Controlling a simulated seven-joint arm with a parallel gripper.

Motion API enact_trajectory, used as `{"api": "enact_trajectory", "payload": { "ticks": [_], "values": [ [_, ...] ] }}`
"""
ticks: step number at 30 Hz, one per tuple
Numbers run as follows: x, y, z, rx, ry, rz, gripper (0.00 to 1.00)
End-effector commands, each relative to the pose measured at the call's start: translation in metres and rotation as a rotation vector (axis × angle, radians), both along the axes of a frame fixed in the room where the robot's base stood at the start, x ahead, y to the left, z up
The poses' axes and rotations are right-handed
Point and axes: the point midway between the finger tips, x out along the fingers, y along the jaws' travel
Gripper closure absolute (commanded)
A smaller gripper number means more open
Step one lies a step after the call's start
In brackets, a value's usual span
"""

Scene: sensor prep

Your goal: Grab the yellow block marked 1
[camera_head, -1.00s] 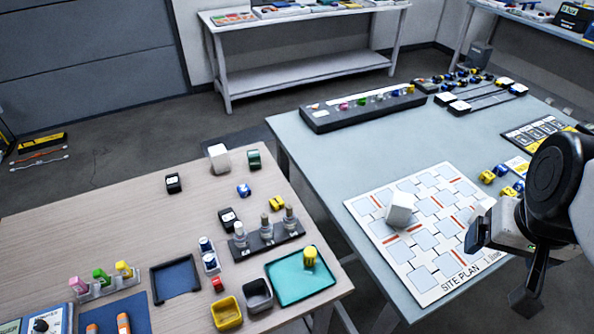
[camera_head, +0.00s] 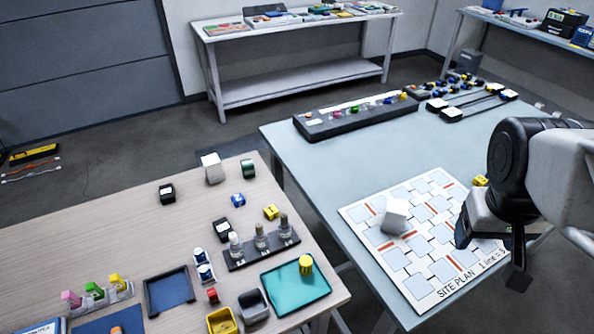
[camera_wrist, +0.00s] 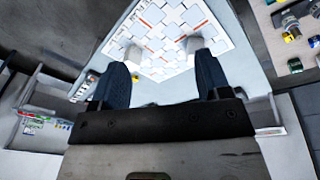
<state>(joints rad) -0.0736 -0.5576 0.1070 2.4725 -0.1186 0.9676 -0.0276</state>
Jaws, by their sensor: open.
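A small yellow block (camera_head: 271,212) with a dark mark sits on the wooden table, behind the row of metal-topped pegs. Another yellow block (camera_head: 480,181) shows on the blue-grey table, partly hidden by my arm. I cannot read a 1 on either block. My gripper (camera_head: 492,262) hangs over the right side of the white site plan (camera_head: 432,283), away from the block on the wooden table. In the wrist view my gripper (camera_wrist: 161,72) is open, with nothing between its fingers.
A white cube (camera_head: 395,215) stands on the site plan. The wooden table holds a teal tray (camera_head: 318,292) with a yellow cylinder (camera_head: 306,265), a peg rack (camera_head: 262,250), dark cubes and small bins. A gap separates the two tables. The wooden table's back left is clear.

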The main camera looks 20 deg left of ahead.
Motion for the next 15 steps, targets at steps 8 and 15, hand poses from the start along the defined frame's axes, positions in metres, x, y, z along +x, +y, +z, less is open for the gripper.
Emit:
{"api": "enact_trajectory", "payload": {
  "ticks": [8,15],
  "values": [
    [0.049,0.026,-0.014,-0.158,0.106,0.244,0.30],
    [0.091,0.057,-0.030,-0.301,0.188,0.458,0.30]
  ]
}}
